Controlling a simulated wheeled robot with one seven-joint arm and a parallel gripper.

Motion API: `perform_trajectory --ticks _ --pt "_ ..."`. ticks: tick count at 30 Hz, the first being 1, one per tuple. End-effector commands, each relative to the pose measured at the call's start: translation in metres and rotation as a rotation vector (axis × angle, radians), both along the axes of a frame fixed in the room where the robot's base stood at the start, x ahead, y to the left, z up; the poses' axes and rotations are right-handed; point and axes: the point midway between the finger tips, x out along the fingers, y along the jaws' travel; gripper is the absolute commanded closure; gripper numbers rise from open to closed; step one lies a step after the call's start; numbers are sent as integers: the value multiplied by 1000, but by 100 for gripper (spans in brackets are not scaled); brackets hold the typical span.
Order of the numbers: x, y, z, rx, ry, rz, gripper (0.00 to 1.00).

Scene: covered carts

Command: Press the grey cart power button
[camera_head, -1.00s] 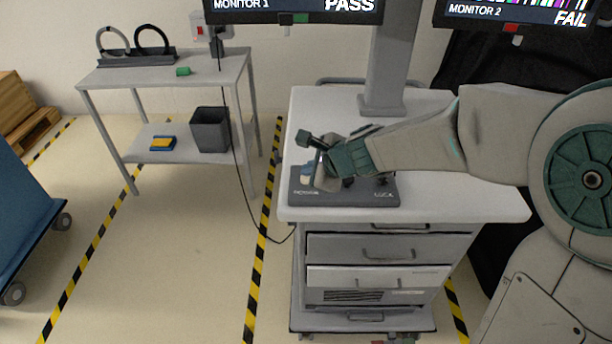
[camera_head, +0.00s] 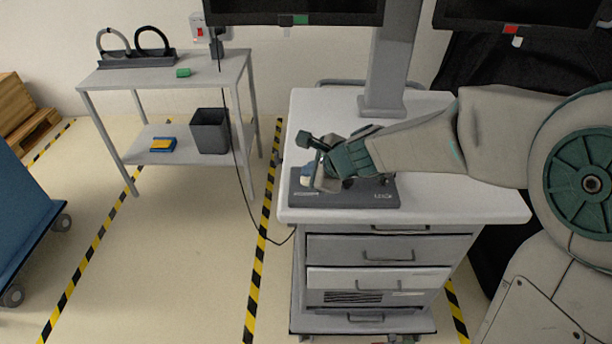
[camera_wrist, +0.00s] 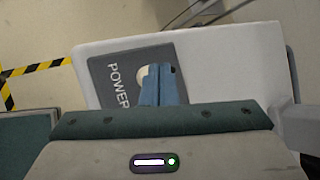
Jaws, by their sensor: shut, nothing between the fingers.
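The grey cart (camera_head: 460,195) has a pale top with a dark control plate (camera_head: 345,198) near its front left. In the wrist view the plate (camera_wrist: 103,88) reads POWER, and a pale round button (camera_wrist: 142,73) sits beside the word. My gripper (camera_head: 309,180) is over the left part of the plate. In the wrist view its blue-grey fingers (camera_wrist: 159,72) are shut together and empty, with their tips overlapping the button's right side. The fingers hide part of the button, so I cannot tell whether they touch it or it is pressed down.
Two dark monitors (camera_head: 290,12) (camera_head: 510,14) hang above the cart on a grey post (camera_head: 388,70). A side table (camera_head: 95,78) with a dark bin (camera_head: 210,131) on its lower shelf stands left. A cable (camera_head: 236,150) hangs between them. Striped floor tape (camera_head: 258,270) runs alongside the cart.

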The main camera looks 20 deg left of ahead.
Motion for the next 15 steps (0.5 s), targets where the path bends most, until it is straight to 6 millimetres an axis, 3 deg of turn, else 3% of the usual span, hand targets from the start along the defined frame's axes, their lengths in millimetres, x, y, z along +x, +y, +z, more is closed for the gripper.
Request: perform_trajectory --ticks 5,15 --pt "0 0 7 0 -1 0 100" --pt "0 0 42 -1 -2 1 100"
